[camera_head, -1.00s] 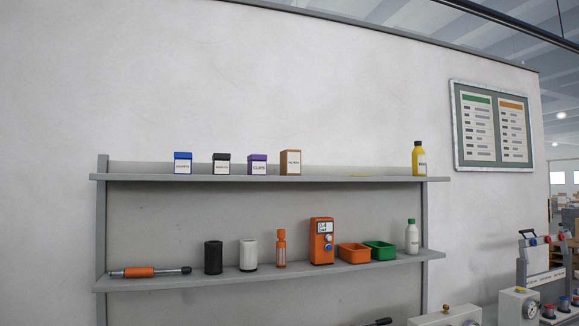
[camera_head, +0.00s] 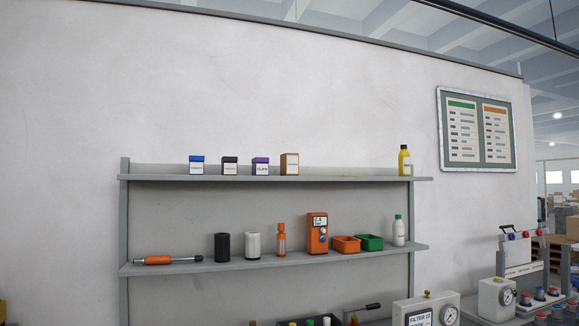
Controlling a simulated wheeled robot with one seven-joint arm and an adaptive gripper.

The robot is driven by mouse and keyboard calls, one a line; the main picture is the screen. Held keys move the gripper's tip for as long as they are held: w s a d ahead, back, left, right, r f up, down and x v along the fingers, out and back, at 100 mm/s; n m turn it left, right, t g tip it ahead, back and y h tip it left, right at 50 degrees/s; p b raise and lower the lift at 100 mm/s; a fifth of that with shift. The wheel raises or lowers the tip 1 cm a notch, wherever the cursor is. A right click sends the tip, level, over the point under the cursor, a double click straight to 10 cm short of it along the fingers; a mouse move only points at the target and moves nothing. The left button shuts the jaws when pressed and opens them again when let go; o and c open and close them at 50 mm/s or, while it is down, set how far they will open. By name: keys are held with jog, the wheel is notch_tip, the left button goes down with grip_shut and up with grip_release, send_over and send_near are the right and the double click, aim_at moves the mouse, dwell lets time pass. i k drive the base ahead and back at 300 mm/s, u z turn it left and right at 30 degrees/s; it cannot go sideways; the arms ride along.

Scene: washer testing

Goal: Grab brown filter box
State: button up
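The brown filter box (camera_head: 290,164) stands upright on the top shelf (camera_head: 350,180), with a white label on its front. It is the rightmost box in a row, beside the purple-lidded box (camera_head: 261,166). A bare stretch of shelf lies to its right. My gripper is not in the head view, so its state and its distance from the box do not show.
A black-lidded box (camera_head: 230,166) and a blue-lidded box (camera_head: 197,165) stand farther left. A yellow bottle (camera_head: 404,160) is at the shelf's right end. The lower shelf holds several items, including an orange device (camera_head: 317,233). Gauge units (camera_head: 427,310) stand at lower right.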

aim_at(288, 161)
jog(key=k, duration=0.75)
jog(key=z, duration=0.85)
jog(key=i, duration=1.4)
jog(key=u, duration=0.2)
